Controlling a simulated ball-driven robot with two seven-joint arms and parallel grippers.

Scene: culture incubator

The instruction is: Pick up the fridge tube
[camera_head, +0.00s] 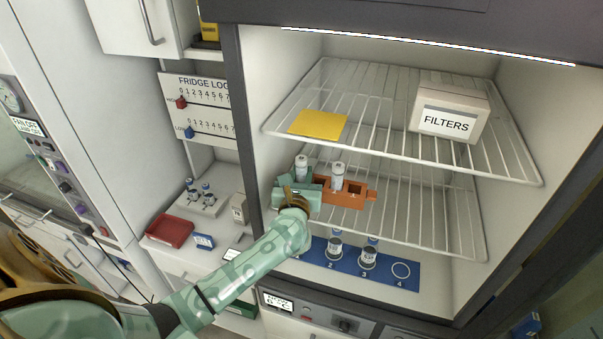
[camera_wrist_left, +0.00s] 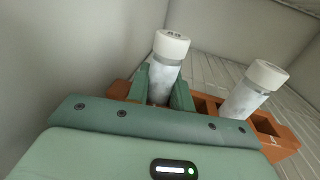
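An orange rack (camera_head: 343,199) sits on the lower wire shelf inside the open fridge and holds two white-capped tubes. The left tube (camera_head: 301,167) stands upright in the rack's left part; it also shows in the left wrist view (camera_wrist_left: 166,64). The right tube (camera_head: 338,177) stands in a slot to its right and also shows in the wrist view (camera_wrist_left: 250,92). My left gripper (camera_head: 301,181) is at the left tube, with a green finger on each side of it. I cannot tell whether the fingers press on it. My right gripper is out of view.
A yellow pad (camera_head: 317,125) and a FILTERS box (camera_head: 449,113) lie on the upper wire shelf (camera_head: 385,151), above the rack. A blue numbered mat (camera_head: 385,279) with several vials is on the fridge floor below. The fridge's left wall is close to my gripper.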

